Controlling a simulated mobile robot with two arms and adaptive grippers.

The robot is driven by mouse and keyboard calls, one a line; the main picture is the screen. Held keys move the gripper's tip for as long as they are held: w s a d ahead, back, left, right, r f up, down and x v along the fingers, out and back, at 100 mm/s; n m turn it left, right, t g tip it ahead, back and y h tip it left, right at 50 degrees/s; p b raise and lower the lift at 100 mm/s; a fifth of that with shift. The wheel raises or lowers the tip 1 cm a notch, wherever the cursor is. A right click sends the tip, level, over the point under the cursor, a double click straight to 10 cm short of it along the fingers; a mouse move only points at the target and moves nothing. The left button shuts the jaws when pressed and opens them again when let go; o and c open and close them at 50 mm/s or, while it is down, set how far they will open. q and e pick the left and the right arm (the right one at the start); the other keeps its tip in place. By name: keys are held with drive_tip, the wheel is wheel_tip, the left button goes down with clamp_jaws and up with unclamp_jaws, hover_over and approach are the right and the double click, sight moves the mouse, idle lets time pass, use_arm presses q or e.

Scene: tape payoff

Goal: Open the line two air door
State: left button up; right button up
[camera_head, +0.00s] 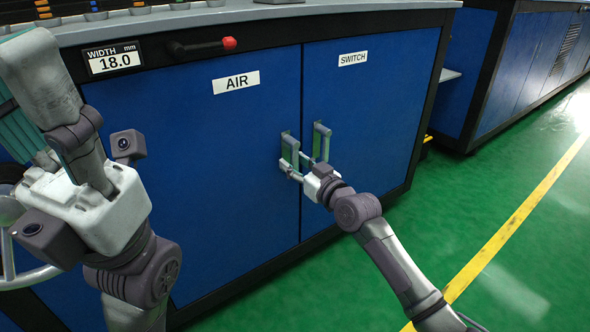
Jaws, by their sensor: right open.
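The blue air door (200,160) carries a white AIR label (236,82) and looks shut. Its upright metal handle (289,148) is at the door's right edge, close to the switch door's handle (320,141). My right gripper (294,166) is open at the lower part of the air door handle, with fingers close to it; contact is unclear. Its fingers partly hide the lower ends of the handles. My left gripper (45,85) is raised at the far left, near the camera, away from the handles. How far its fingers are apart is unclear.
The blue switch door (372,110) adjoins on the right and looks shut. A red-tipped lever (205,46) and a width display reading 18.0 mm (115,60) are above the air door. A handwheel (15,265) is at lower left. Green floor (440,230) is clear at right.

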drive_tip(key=shift+w+a, duration=0.1)
clamp_jaws()
idle(0.3)
